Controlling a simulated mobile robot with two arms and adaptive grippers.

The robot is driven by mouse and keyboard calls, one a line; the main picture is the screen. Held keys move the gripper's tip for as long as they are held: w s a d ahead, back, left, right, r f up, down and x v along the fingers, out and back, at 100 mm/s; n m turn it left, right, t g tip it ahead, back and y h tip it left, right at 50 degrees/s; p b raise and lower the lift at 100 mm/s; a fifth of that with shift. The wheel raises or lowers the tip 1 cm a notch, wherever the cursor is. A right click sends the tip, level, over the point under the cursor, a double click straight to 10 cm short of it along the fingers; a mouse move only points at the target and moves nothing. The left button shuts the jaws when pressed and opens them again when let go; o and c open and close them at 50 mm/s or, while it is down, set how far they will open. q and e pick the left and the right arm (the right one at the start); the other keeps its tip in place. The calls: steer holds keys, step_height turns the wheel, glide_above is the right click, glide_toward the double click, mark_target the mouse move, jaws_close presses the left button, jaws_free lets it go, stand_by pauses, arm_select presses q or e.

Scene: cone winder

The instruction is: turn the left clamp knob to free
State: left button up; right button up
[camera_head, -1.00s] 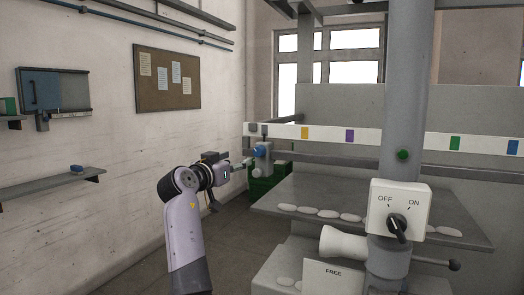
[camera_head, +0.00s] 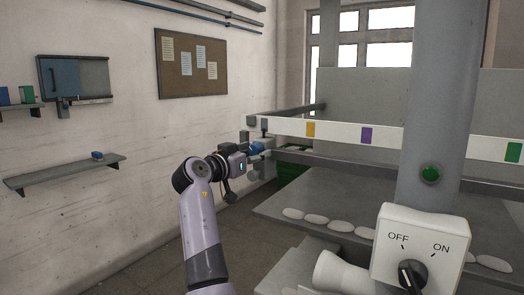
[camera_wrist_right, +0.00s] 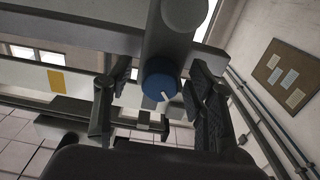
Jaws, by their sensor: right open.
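The blue clamp knob (camera_head: 257,148) sits at the left end of the machine's rails, and in the wrist view the knob (camera_wrist_right: 157,84) shows a white pointer mark on its face, pointing toward the lower right. My right gripper (camera_head: 249,157) is at the knob in the head view. In the wrist view the right gripper (camera_wrist_right: 161,88) is open, with one dark finger on each side of the knob and visible gaps between fingers and knob. My left gripper is not in view.
A grey post with a white OFF/ON switch box (camera_head: 417,247) and a green button (camera_head: 429,174) stands at the front right. A white rail (camera_head: 340,131) with coloured patches runs right from the knob. A wall shelf (camera_head: 65,174) is at left; floor between is clear.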

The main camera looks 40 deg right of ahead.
steer(key=shift+a+r, duration=0.2)
steer(key=shift+a, duration=0.2)
steer(key=shift+c, duration=0.3)
steer(key=shift+d+f, duration=0.1)
steer(key=shift+d, duration=0.05)
steer(key=c, duration=1.1)
